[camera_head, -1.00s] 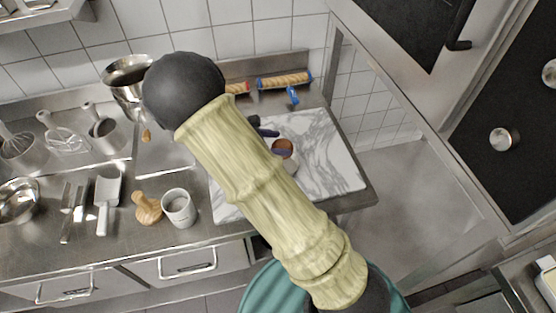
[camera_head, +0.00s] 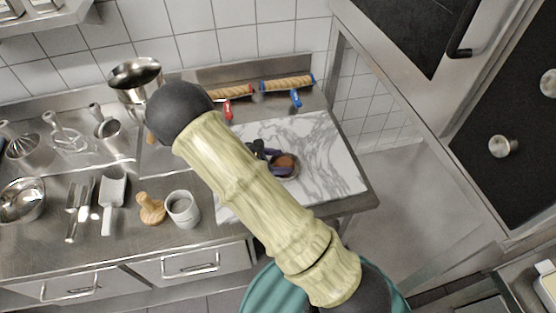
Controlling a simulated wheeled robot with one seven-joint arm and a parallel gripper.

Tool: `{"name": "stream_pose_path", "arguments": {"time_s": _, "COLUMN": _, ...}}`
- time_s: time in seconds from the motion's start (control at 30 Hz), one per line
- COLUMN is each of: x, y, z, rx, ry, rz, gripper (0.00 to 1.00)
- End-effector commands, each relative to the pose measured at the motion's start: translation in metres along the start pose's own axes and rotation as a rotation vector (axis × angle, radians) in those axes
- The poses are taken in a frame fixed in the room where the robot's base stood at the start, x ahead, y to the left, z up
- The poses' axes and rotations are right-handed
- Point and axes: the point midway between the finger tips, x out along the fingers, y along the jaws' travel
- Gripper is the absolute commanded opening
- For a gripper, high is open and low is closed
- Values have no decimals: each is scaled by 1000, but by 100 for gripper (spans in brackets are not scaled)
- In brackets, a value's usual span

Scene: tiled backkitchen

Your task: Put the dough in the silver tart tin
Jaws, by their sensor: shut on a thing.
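My gripper (camera_head: 279,160) is over the marble board, partly hidden behind my own arm. Its dark fingers are shut on a small round brown lump (camera_head: 286,164), which looks like the dough. A thin greyish rim, which looks like the silver tart tin (camera_head: 297,174), shows around the lump's lower right side. The lump appears to be over or inside this rim; I cannot tell whether it touches the bottom.
The white marble board (camera_head: 335,170) is clear to the right. Rolling pins with red (camera_head: 228,93) and blue handles (camera_head: 287,83) lie behind it. To the left are a steel pot (camera_head: 135,75), a white cup (camera_head: 182,208), a wooden press (camera_head: 151,209) and a scoop (camera_head: 112,186).

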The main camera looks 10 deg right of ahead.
Motion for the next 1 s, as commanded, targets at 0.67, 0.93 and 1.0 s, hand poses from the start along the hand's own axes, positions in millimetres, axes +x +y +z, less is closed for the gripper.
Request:
{"name": "stream_pose_path", "arguments": {"time_s": 0.67, "x": -5, "y": -1, "z": -3, "rx": -1, "ry": 5, "rz": -1, "gripper": 79}}
{"name": "stream_pose_path", "arguments": {"time_s": 0.93, "x": -46, "y": 0, "z": -4, "rx": 1, "ry": 7, "rz": 3, "gripper": 79}}
{"name": "stream_pose_path", "arguments": {"time_s": 1.0, "x": -60, "y": 0, "z": -4, "rx": 1, "ry": 7, "rz": 3, "gripper": 79}}
